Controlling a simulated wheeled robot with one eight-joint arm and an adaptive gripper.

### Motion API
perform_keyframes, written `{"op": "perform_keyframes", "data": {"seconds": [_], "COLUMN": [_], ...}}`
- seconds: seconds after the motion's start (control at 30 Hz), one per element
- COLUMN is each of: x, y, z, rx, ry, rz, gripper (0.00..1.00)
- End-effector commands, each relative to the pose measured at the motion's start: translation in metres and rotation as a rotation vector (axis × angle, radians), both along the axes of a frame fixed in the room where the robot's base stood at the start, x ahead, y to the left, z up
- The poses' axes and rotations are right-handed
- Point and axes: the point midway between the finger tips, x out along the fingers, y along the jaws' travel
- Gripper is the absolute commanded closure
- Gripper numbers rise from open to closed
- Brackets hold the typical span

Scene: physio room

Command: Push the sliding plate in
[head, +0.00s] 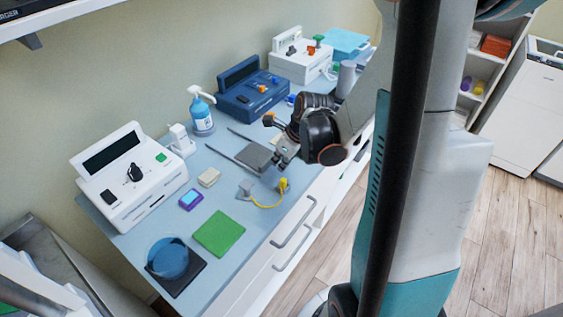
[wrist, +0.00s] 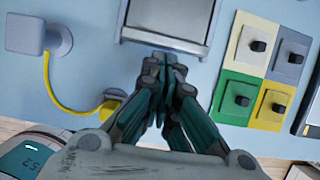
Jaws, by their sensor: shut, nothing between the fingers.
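The sliding plate (head: 255,157) is a grey square between two dark rails on the light blue bench top. In the wrist view the plate (wrist: 166,14) shows at the top centre, with a pale lip along its near edge. My gripper (head: 280,160) is at the plate's right edge in the head view. In the wrist view my gripper (wrist: 165,62) is shut and empty, its fingertips close to the middle of that near edge. I cannot tell whether they touch it. The far part of the plate is cut off in the wrist view.
A grey block with a yellow cable (wrist: 48,85) lies left of my gripper. Yellow, grey and green squares with black knobs (wrist: 241,88) lie to the right. A white device (head: 130,180), a blue device (head: 255,95) and a pump bottle (head: 202,115) stand along the wall.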

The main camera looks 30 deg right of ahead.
Motion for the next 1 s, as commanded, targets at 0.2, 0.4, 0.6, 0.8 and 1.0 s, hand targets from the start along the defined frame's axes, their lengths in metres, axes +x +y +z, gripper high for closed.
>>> {"op": "perform_keyframes", "data": {"seconds": [0.2, 0.4, 0.6, 0.8, 1.0], "x": [0.039, 0.092, 0.12, 0.124, 0.124], "y": [0.014, 0.034, 0.043, 0.045, 0.045], "z": [-0.001, -0.001, 0.0, 0.0, 0.001], "rx": [-0.001, 0.001, -0.001, 0.0, 0.001], "ry": [-0.001, -0.001, 0.0, -0.002, -0.005], "rz": [0.006, 0.004, 0.002, 0.0, 0.001], "gripper": [1.0, 1.0, 1.0, 1.0, 1.0]}}
